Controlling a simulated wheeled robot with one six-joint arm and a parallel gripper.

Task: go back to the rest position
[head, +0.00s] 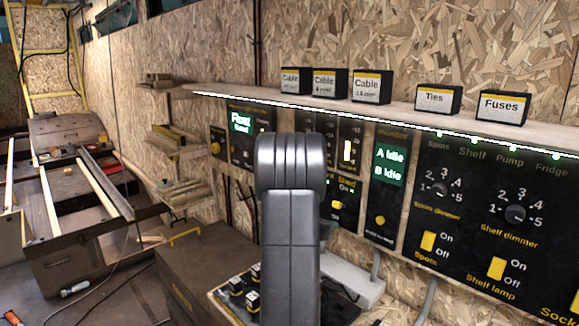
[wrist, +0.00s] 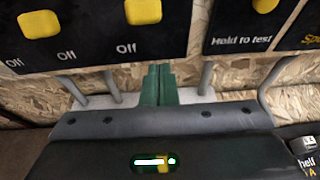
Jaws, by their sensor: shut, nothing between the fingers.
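My gripper (wrist: 158,84) shows in the wrist view as two green fingers. They are pressed together at the middle with nothing between them. The fingers point at the lower part of a chipboard wall, below black switch panels (wrist: 85,30), and I see them touching nothing. In the head view my grey arm stands upright in the middle of the picture, and the gripper is hidden behind it.
A shelf (head: 400,107) with several labelled boxes runs above the black control panel (head: 470,210). A brown chest (head: 200,262) and small switch blocks (head: 240,290) are near my arm. A workbench (head: 75,245) stands at left. Cables hang below the panels.

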